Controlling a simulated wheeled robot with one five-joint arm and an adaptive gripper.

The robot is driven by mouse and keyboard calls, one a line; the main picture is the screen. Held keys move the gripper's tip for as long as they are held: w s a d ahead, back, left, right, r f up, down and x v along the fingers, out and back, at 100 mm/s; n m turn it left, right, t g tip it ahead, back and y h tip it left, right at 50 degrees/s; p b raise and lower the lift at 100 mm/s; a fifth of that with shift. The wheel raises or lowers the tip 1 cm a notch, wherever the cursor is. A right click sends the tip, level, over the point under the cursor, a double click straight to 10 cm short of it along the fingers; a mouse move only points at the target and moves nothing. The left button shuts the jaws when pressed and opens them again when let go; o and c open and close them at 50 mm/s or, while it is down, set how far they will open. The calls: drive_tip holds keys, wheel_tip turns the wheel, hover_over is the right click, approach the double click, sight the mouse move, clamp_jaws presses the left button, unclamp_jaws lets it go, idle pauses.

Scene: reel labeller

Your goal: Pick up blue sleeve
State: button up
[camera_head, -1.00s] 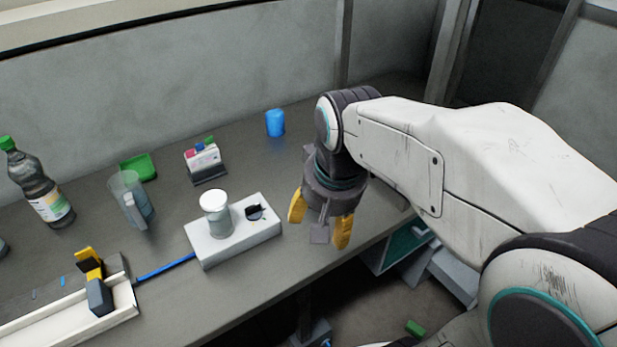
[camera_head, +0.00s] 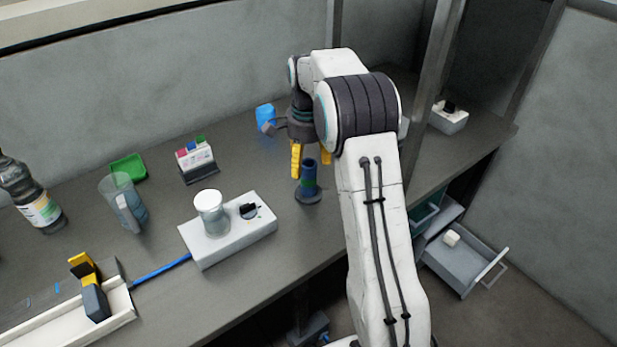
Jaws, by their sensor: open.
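My gripper (camera_head: 311,167) points down with its yellow fingers apart. In the picture they flank the top of a short dark stand on a round base (camera_head: 308,196), which carries a dark blue sleeve-like part (camera_head: 309,170) with a green band below it. Nothing shows held between the fingers, and I cannot tell whether they touch the part. A brighter blue cylinder (camera_head: 265,113) stands farther back, partly covered by a grey piece of my gripper. I cannot tell for certain which of the two blue things is the sleeve.
A white box with a knob (camera_head: 230,238) bears a lidded jar (camera_head: 210,213) left of the stand. A clear cup (camera_head: 120,200), green tray (camera_head: 128,167), card holder (camera_head: 197,160) and bottle (camera_head: 35,195) stand farther left.

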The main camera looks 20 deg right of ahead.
sight(308, 184)
drive_tip(key=f, duration=0.1)
drive_tip(key=w+d+f+m, duration=0.1)
drive_tip(key=w+f+m, duration=0.1)
drive_tip(key=shift+w+d+f, duration=0.15)
drive_tip(key=shift+d+f, duration=0.15)
drive_tip(key=shift+d, duration=0.05)
drive_tip(key=shift+w+f+p, duration=0.2)
drive_tip(key=shift+f+p, duration=0.35)
drive_tip(key=shift+f, duration=3.2)
drive_tip(key=c, duration=1.4)
